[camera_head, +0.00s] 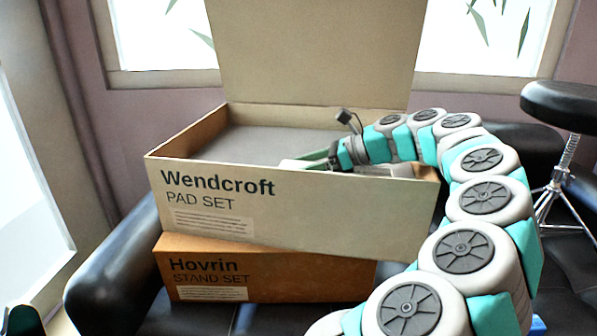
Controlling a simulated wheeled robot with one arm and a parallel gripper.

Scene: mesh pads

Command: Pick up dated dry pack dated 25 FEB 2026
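I cannot make out a dry pack or any date such as 25 FEB 2026. An open cardboard box (330,210) marked "Wendcroft PAD SET" has its lid standing up at the back. My gripper (302,163) reaches into this box from the right, low behind the front wall. A grey flat surface (265,143) fills the left and middle of the box. A small pale patch shows inside at the right, partly hidden by my arm.
The box rests on a brown box (320,281) marked "Hovrin STAND SET", on a black padded seat (112,270). A black round stool (570,105) stands at the right. Windows are behind. My arm curves along the right, close to the box's right side.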

